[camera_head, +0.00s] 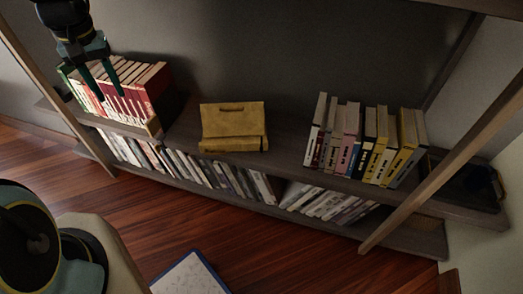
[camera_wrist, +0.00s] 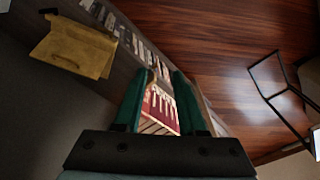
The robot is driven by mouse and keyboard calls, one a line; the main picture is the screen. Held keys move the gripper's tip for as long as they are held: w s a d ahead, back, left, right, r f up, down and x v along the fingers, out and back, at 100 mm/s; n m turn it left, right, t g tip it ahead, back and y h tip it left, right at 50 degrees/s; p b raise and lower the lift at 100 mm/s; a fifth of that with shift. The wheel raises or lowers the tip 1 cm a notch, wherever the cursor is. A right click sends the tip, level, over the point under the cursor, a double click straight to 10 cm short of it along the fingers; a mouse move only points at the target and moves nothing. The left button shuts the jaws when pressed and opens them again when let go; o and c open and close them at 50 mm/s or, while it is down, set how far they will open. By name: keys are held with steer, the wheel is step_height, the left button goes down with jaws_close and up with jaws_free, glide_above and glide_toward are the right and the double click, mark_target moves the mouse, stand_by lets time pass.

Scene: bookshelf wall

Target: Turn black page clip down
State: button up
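I cannot make out a black page clip for certain in either view. My gripper (camera_head: 107,85) is at the upper left in the head view, in front of a row of red and white books (camera_head: 125,90) on the upper shelf. In the wrist view my gripper (camera_wrist: 164,75) shows two green fingers apart with nothing held between them. The red books (camera_wrist: 160,108) show in the gap, beyond the fingers. I cannot tell how far the fingertips are from the books.
A yellow box (camera_head: 232,127) stands mid-shelf; it also shows in the wrist view (camera_wrist: 75,47). More books (camera_head: 367,145) stand to the right, near a dark tray (camera_head: 455,183). The lower shelf holds many books (camera_head: 215,172). Slanting wooden posts (camera_head: 440,165) flank the shelf. A blue-edged white sheet (camera_head: 190,275) lies on the floor.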

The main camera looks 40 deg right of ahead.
steer(key=s+d+f+m+b, duration=0.1)
steer(key=s+d+f+b, duration=0.15)
steer(key=d+f, duration=0.5)
steer(key=s+d+f+m+b, duration=0.1)
steer(key=d+f+b, duration=0.25)
steer(key=d, duration=0.75)
steer(key=s+d+f+b, duration=0.1)
steer(key=s+d+f, duration=0.2)
steer(key=d, duration=0.1)
steer(key=s+d+f+m+b, duration=0.1)
steer(key=s+d+f, duration=0.2)
steer(key=s+d, duration=0.1)
steer(key=s+d+f+m+g+b, duration=0.1)
steer(key=s+d+f, duration=0.2)
steer(key=d, duration=0.3)
steer(key=shift+s+d+f+b, duration=0.2)
steer(key=shift+s+f+b, duration=0.2)
steer(key=shift+s, duration=0.25)
step_height(320, 180, down, 10)
steer(key=shift+f+b, duration=0.2)
steer(key=shift+b, duration=0.1)
steer(key=shift+c, duration=0.2)
jaws_close()
